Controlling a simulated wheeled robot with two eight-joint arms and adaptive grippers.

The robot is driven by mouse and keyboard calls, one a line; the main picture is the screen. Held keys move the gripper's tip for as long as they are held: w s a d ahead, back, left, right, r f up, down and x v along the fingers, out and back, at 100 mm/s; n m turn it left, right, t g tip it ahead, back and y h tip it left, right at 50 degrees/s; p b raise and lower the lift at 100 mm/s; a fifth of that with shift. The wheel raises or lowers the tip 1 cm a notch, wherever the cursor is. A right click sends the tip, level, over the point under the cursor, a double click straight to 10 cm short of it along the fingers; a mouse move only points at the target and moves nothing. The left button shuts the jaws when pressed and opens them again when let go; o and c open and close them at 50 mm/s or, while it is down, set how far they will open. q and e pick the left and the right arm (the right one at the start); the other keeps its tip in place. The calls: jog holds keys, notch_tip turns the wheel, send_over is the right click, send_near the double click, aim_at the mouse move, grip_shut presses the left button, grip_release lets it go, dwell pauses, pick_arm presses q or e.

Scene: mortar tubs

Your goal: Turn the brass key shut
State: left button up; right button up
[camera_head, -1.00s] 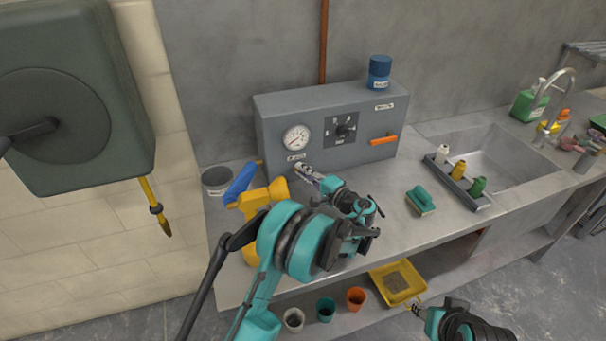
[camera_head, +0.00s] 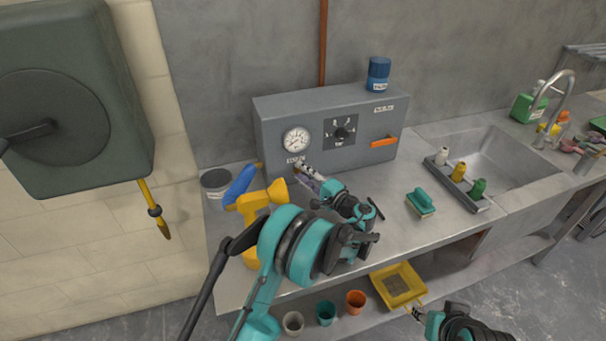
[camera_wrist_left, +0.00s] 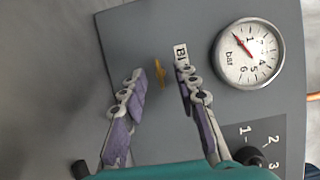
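The brass key (camera_wrist_left: 160,72) is a small, thin yellow piece on the face of the grey box (camera_wrist_left: 190,22), beside a white label. In the left wrist view my left gripper (camera_wrist_left: 161,84) is open, with one fingertip on each side of the key and a gap to each. In the head view the left gripper (camera_head: 308,174) reaches to the lower left of the box front, below the gauge (camera_head: 296,139); the key is not visible there. My right gripper (camera_head: 418,312) is low at the bottom right, away from the box; its fingers are too small to judge.
The box also carries a dial (camera_head: 341,131) and an orange lever (camera_head: 384,142). A blue jar (camera_head: 378,73) stands on top. A yellow and blue tool (camera_head: 262,197) and a grey tub (camera_head: 215,182) are left of my left arm. A green brush (camera_head: 420,202) lies to the right.

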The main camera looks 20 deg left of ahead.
pick_arm(q)
jog(key=v, duration=1.2)
dwell(0.3)
